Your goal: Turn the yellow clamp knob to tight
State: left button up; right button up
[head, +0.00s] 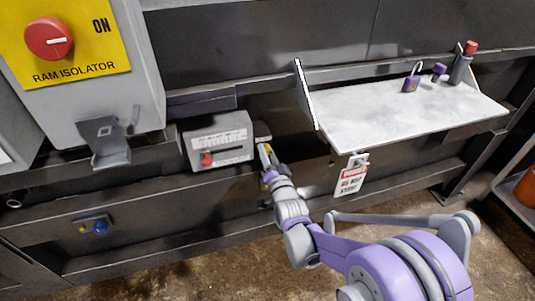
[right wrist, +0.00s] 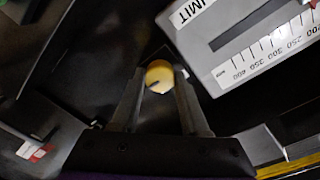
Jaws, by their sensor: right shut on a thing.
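The yellow clamp knob (right wrist: 158,77) sits between the fingertips of my right gripper (right wrist: 159,86) in the right wrist view. A dark mark shows on its round face. In the head view my right gripper (head: 267,163) reaches up to the right end of the grey limit box (head: 218,140), and the fingers hide most of the knob. The gripper is shut on the knob. The box has a slot, a printed scale (right wrist: 265,55) and a red slider (head: 207,159) at its left end. My left gripper is not in view.
A yellow panel with a red isolator knob (head: 49,39) is at upper left. A grey shelf (head: 400,115) at right bears a purple padlock (head: 411,84) and a red-capped item (head: 463,64). A danger tag (head: 351,177) hangs below the shelf. A blue button (head: 100,228) is at lower left.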

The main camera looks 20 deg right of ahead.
grip_shut()
jog(key=shift+n+y+b, duration=0.3)
jog(key=shift+n+b, duration=0.2)
jog(key=shift+n, duration=8.7)
jog(key=shift+f, duration=0.1)
jog(key=o, duration=1)
grip_release()
